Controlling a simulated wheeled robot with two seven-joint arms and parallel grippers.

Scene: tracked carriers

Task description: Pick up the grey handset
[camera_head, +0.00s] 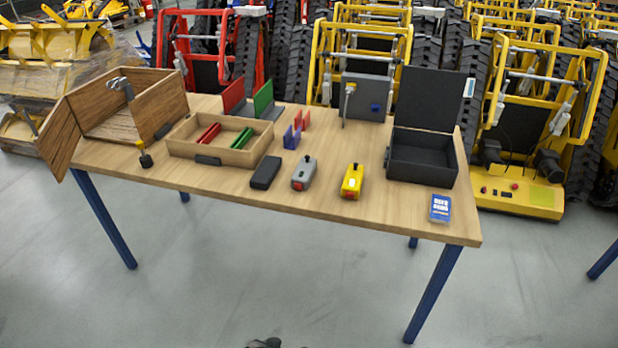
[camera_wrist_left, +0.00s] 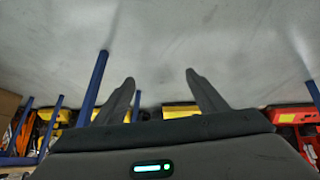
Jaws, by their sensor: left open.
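The grey handset (camera_head: 305,173) lies on the wooden table (camera_head: 225,187) near its front edge, with a small red part at its near end. It sits between a black block (camera_head: 265,172) and a yellow handset (camera_head: 352,181), apart from both. My left gripper (camera_wrist_left: 160,82) is open in the left wrist view, with nothing between its fingers. The grey floor and a blue table leg show beyond it. Neither gripper is clearly visible in the head view; only a small dark shape shows at its bottom edge.
A wooden tray (camera_head: 235,157) with red and green pieces lies behind the black block. A wooden box (camera_head: 130,105) stands at the left. An open black case (camera_head: 421,160) stands at the right, near a blue card (camera_head: 440,208). The floor before the table is clear.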

